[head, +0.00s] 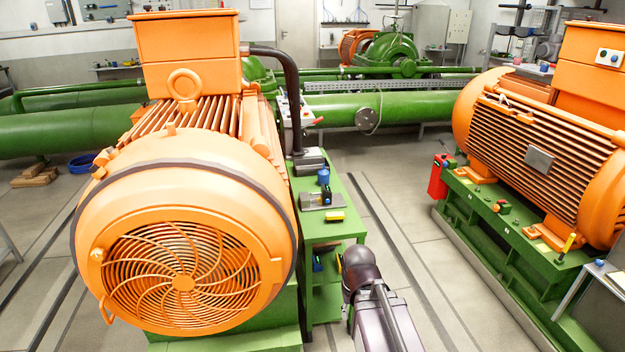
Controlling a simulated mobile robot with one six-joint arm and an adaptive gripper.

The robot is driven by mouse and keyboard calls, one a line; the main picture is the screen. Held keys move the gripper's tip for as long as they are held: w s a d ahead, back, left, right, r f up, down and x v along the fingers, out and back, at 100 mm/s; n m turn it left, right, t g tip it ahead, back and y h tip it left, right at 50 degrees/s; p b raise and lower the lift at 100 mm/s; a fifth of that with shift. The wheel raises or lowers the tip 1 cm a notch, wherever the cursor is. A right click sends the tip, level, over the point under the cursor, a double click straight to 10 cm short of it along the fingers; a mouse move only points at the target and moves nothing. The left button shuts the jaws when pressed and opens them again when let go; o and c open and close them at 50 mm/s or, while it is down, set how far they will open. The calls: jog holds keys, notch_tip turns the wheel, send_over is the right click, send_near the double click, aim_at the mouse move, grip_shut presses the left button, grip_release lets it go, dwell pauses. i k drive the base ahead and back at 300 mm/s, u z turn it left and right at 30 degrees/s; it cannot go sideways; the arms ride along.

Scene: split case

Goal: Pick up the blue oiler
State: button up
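A small blue item (324,176), which looks like the blue oiler, stands upright on the top of a narrow green bench (322,232) beside the large orange motor. A small dark item with some blue on it (327,194) stands just in front of it, on a grey plate (312,202). These are too small to make out a spout or handle. My arm shows at the bottom centre, in front of the bench and apart from the blue item. My gripper cannot be made out.
A yellow item (334,216) lies near the bench's front edge, and a dark box (308,160) sits farther back. The orange motor (180,230) closely borders the bench on the left. Open floor (400,215) lies to the right, up to a second orange motor (545,140).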

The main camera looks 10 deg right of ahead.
aim_at(323, 176)
jog(key=z, duration=0.15)
jog(key=i, duration=0.95)
jog(key=u, duration=0.15)
jog(key=k, duration=0.5)
jog(key=z, duration=0.55)
